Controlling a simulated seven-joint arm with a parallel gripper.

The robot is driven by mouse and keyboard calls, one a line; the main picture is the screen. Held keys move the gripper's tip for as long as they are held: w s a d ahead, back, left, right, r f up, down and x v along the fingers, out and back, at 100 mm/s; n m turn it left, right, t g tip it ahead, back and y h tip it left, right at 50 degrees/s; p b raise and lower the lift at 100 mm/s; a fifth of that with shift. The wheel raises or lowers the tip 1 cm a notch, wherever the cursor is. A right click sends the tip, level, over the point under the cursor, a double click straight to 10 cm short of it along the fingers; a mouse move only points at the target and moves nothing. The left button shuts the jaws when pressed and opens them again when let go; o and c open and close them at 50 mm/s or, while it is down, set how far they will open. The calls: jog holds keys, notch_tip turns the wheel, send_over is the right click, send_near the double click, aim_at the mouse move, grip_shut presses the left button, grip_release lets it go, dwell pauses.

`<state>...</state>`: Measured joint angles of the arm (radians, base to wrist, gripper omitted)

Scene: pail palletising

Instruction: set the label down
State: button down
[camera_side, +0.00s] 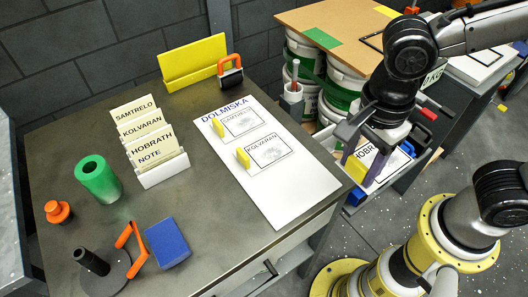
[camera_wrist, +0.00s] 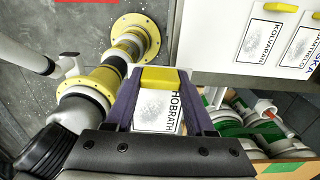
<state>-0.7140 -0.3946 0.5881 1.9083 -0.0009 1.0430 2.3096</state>
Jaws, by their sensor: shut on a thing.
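My gripper (camera_side: 361,172) is shut on the yellow grip of the HOBRATH label (camera_side: 367,152), right of the table edge in the side view. The wrist view shows my gripper (camera_wrist: 162,80) with the yellow grip between its fingertips and the white HOBRATH label (camera_wrist: 158,112), with a grey smudge, between the fingers. A white DOLMISKA board (camera_side: 300,195) lies on the table. The SAMTRELO label (camera_side: 240,121) and the KOLVARAN label (camera_side: 269,152) lie on it, each with a yellow grip. The board's near part is bare. The held label's lower side is partly hidden.
A white card rack (camera_side: 163,172) stands left of the board. A green cylinder (camera_side: 98,180), blue block (camera_side: 167,243), orange knob (camera_side: 58,211) and dark stand with an orange handle (camera_side: 104,272) are on the table. A yellow holder (camera_side: 193,65) stands behind; stacked pails (camera_side: 344,83) are beyond.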

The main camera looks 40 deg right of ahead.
jog(key=shift+a, duration=0.3)
jog(key=w+a+f, duration=0.4)
jog(key=w+a, duration=0.2)
send_over(274, 200)
jog(key=f, duration=0.3)
jog(key=s+d+f, duration=0.1)
jog(key=shift+f, duration=0.25)
jog(key=shift+w+a+f, duration=0.4)
jog(key=shift+w+f, duration=0.05)
jog(key=shift+f, duration=0.15)
jog(key=shift+a+f, duration=0.1)
jog(key=shift+f, duration=1.5)
jog(key=shift+f, duration=0.1)
jog(key=shift+c, duration=1.3)
grip_release()
